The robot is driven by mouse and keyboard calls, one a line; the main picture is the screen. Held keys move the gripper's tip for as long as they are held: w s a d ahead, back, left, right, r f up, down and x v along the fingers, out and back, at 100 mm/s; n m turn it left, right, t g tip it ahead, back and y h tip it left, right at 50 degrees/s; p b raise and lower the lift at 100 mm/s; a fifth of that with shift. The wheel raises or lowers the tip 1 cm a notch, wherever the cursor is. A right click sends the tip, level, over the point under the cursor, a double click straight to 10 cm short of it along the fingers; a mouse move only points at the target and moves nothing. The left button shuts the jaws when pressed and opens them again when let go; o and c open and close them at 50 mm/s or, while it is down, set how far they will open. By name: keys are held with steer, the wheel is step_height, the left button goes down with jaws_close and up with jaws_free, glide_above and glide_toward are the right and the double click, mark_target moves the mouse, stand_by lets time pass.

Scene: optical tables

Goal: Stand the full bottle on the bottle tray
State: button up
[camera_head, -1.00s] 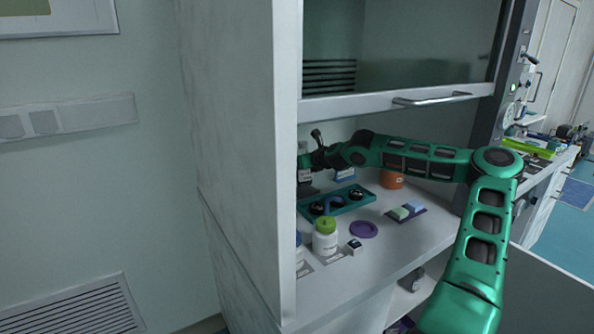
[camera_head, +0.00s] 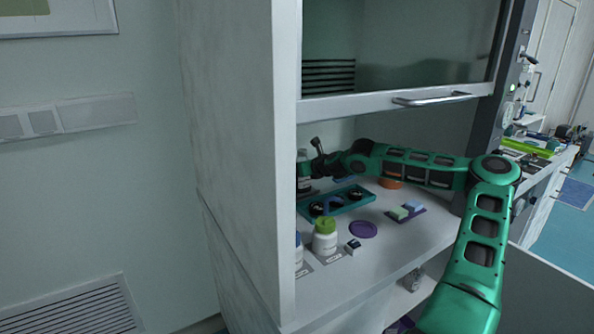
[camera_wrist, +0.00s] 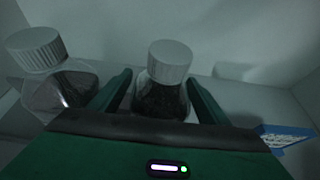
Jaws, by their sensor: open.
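In the wrist view a bottle (camera_wrist: 163,98) with a ribbed white cap and dark contents up to its shoulder stands between the two fingers of my gripper (camera_wrist: 160,78). The fingers are apart, one on each side of it; I cannot tell whether either touches. A second white-capped bottle (camera_wrist: 60,88), with clear glass above its dark contents, stands outside the left finger. In the head view my gripper (camera_head: 320,163) is at the back left of the hood, beside a dark bottle (camera_head: 303,172). A teal tray (camera_head: 352,206) with round recesses, likely the bottle tray, lies in front of it.
A white jar with a green lid (camera_head: 324,240), a small dark block (camera_head: 353,246), a purple disc (camera_head: 363,230) and a purple holder (camera_head: 416,214) lie nearer the front. An orange container (camera_head: 390,183) is partly behind my arm. The raised sash (camera_head: 370,106) hangs above.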

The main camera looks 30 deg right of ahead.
steer(key=v, duration=1.1)
steer(key=shift+s, duration=0.35)
steer(key=shift+a+r, duration=0.1)
